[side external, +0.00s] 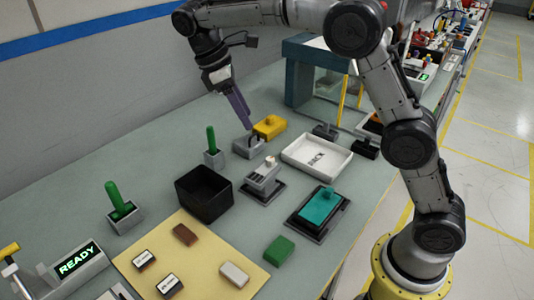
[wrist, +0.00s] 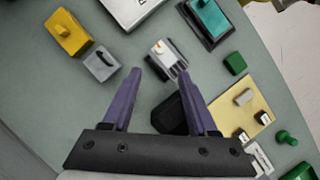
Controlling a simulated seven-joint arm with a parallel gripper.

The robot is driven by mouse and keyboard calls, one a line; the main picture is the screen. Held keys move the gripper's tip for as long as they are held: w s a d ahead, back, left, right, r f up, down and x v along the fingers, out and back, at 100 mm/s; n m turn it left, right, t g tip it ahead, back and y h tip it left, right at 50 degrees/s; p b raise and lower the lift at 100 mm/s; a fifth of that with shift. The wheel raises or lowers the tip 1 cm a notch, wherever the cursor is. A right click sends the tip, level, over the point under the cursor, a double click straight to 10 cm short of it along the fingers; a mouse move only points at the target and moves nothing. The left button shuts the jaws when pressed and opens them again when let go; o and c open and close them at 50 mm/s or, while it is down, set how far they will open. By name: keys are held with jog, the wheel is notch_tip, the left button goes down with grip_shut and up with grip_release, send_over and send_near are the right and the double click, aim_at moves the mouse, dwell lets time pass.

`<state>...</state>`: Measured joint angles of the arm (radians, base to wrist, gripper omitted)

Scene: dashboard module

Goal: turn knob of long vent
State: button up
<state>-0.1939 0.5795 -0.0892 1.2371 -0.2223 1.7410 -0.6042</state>
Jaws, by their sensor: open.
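A grey slatted unit with a small pale knob on top, which looks like the long vent (side external: 263,180), stands mid-table on a dark base. In the wrist view the vent (wrist: 171,58) lies just beyond and between the fingertips, with its knob (wrist: 158,46) at the upper left end. My gripper (wrist: 160,74) has its two purple fingers spread and empty. In the side view my gripper (side external: 243,118) points down near the grey block, behind and left of the vent, apart from the knob. The exact height above the table is hard to tell.
A grey block with a dark handle (wrist: 102,62) and a yellow block (side external: 270,127) are close by. A black bin (side external: 203,190), white tray (side external: 317,158), teal block (side external: 322,207) and green levers (side external: 211,140) surround the vent. Bare table lies at left.

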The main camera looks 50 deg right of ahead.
aim_at(270, 159)
jog(key=x, duration=1.3)
jog(key=shift+s+d+f, duration=0.1)
jog(key=shift+f, duration=0.1)
jog(key=shift+c, duration=0.3)
grip_shut()
